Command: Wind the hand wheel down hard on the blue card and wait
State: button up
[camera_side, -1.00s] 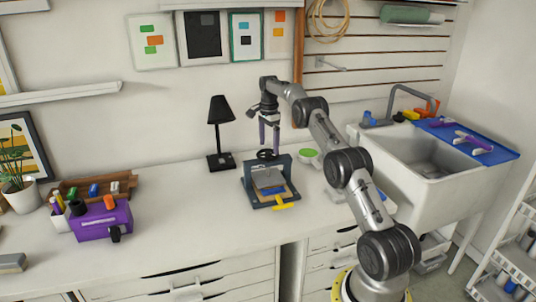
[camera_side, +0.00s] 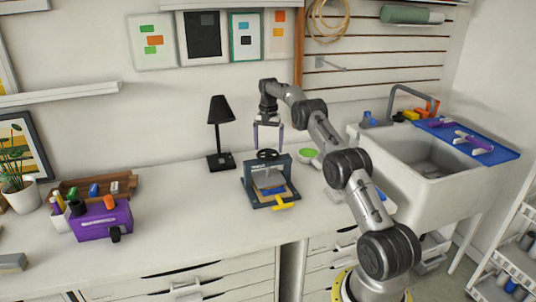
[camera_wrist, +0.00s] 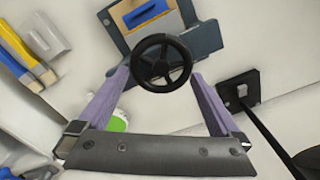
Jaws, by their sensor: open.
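The dark hand wheel (camera_side: 267,154) sits on top of the small blue-grey press (camera_side: 251,182) on the counter; the wheel also shows in the wrist view (camera_wrist: 162,45). The blue card (camera_side: 273,190) lies on the tan bed low in the press, and its blue shows at the top of the wrist view (camera_wrist: 146,12). My gripper (camera_side: 268,145) points down just above the wheel. Its two purple fingers are spread wide, and in the wrist view (camera_wrist: 158,78) the wheel appears between their tips. Contact with the wheel cannot be told.
A yellow handle (camera_side: 284,205) sticks out at the press's front. A purple box (camera_side: 101,221) is at far left. The counter between box and press is clear.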

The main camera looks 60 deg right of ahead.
jog(key=shift+f, duration=0.7)
